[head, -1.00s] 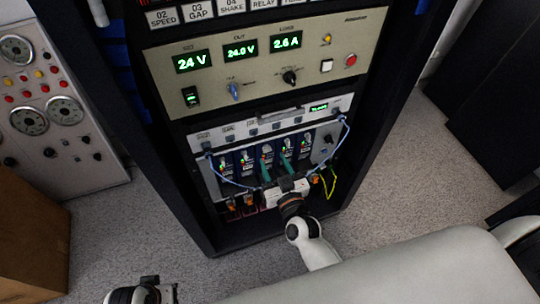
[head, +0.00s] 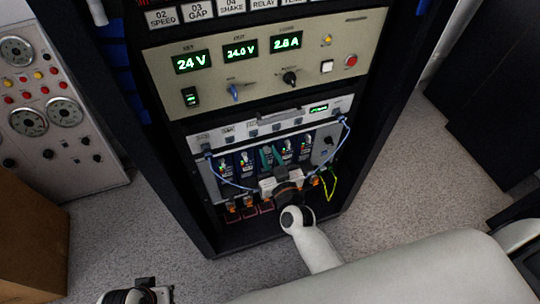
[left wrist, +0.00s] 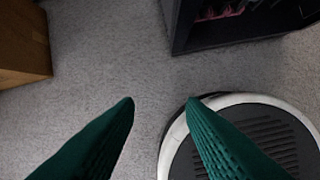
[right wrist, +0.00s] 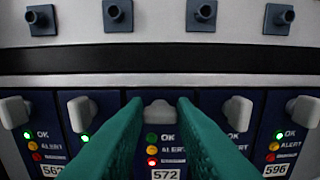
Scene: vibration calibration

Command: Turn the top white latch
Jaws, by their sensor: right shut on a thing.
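A white latch (right wrist: 160,110) sits at the top of the blue module marked 572 (right wrist: 164,173) in the right wrist view. My right gripper (head: 271,156) reaches into the row of modules, and its green fingers are shut on this latch from both sides. The fingers hide the latch's sides and part of the module. The red light is lit on module 572. White latches on the neighbouring modules show at left (right wrist: 80,113) and right (right wrist: 238,112). My left gripper (left wrist: 160,102) is open and empty above the floor, away from the rack.
Blue cables (head: 340,140) hang at both sides of the module panel. Orange-and-black connectors (head: 249,208) sit below it. Dark round sockets (right wrist: 117,14) stick out above the latches. A cardboard box (left wrist: 24,45) stands by my left gripper, over open carpet.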

